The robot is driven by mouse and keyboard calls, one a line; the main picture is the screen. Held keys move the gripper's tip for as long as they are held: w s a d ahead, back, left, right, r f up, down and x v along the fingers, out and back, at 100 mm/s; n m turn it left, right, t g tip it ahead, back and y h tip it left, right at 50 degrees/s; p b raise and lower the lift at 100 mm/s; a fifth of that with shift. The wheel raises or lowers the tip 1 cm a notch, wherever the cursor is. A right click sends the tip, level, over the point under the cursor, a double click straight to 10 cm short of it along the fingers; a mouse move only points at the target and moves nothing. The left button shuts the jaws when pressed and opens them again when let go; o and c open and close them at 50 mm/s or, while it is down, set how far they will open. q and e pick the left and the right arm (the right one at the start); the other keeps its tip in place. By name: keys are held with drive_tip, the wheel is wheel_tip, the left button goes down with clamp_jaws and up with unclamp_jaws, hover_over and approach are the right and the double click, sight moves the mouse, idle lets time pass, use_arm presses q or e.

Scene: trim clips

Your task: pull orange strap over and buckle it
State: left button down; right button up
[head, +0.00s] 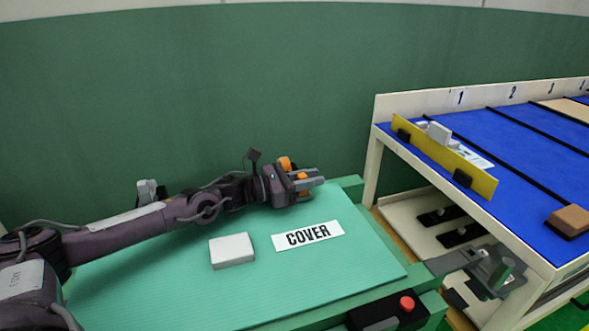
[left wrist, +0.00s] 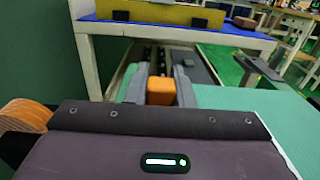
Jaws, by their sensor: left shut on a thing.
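My left gripper (head: 318,182) reaches in from the left over the far side of the green board. Its grey fingers are shut on an orange piece (head: 302,177), apparently part of the orange strap. The left wrist view shows this piece as an orange block (left wrist: 160,91) between the fingers. A rounded orange coil (head: 286,163) sits just behind the gripper; it also shows at the left edge of the left wrist view (left wrist: 25,114). Any strap between coil and fingers is hidden. I cannot make out a buckle for certain. My right gripper is out of view.
A grey bracket (head: 490,268) stands at the board's right. Beyond is a blue-topped rack (head: 520,135) with a yellow bar (head: 445,158) and brown block (head: 570,219).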

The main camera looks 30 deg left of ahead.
use_arm(q)
drive_tip(key=s+d, duration=0.3)
drive_tip(key=d, duration=0.1)
drive_tip(key=shift+s, duration=0.15)
drive_tip(key=shift+s+d+p, duration=0.2)
drive_tip(key=shift+p, duration=0.1)
drive_tip(key=shift+d, duration=0.1)
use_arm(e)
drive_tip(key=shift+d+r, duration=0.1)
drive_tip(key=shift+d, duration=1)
use_arm(q)
drive_tip(key=c, duration=1.2)
unclamp_jaws()
drive_tip(key=shift+c, duration=0.2)
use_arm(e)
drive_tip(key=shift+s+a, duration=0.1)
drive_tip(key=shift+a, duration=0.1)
use_arm(q)
drive_tip(key=shift+s, duration=0.1)
